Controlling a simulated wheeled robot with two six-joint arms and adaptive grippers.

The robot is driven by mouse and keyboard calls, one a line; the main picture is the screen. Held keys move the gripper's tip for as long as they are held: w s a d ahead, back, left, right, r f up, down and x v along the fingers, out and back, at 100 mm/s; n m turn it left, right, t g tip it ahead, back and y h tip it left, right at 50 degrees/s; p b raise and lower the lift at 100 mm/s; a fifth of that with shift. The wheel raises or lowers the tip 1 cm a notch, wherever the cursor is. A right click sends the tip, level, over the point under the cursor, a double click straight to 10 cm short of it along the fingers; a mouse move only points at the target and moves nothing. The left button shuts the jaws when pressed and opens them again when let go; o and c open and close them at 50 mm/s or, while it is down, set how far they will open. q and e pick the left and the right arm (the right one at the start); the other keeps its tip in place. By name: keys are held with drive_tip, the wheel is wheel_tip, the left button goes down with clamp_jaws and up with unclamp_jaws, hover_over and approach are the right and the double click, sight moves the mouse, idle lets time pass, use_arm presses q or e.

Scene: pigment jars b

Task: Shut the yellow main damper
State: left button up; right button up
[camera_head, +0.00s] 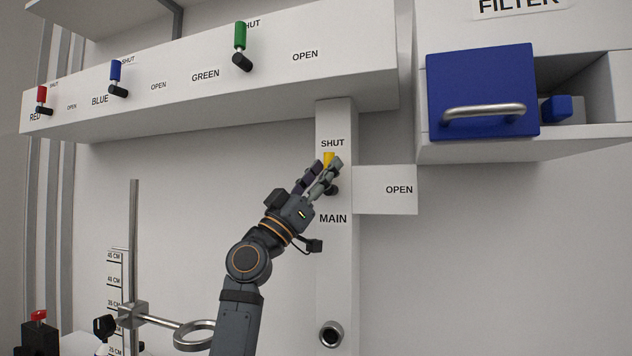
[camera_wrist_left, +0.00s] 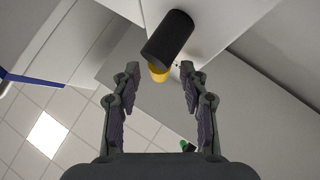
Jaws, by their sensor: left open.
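The yellow main damper handle (camera_head: 328,158) is on the white vertical duct, just under the SHUT label and above the MAIN label. It points up towards SHUT from its dark pivot (camera_head: 332,189). My left gripper (camera_head: 327,166) is in front of it, open, with its fingers partly covering the handle. In the left wrist view, the yellow part (camera_wrist_left: 158,75) shows between the open fingertips (camera_wrist_left: 159,72), partly hidden behind a black cylinder (camera_wrist_left: 168,38). I cannot tell whether a finger touches the handle. My right gripper is not in view.
Red (camera_head: 41,95), blue (camera_head: 116,71) and green (camera_head: 240,35) handles stand at SHUT on the upper duct. A branch marked OPEN (camera_head: 385,190) juts right. A blue drawer front (camera_head: 482,90) is at upper right. A ring stand (camera_head: 134,250) is at lower left.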

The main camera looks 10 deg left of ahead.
use_arm(q)
drive_tip(key=v, duration=1.1)
drive_tip(key=shift+a+f, duration=0.2)
drive_tip(key=shift+f, duration=0.15)
drive_tip(key=shift+s, duration=0.15)
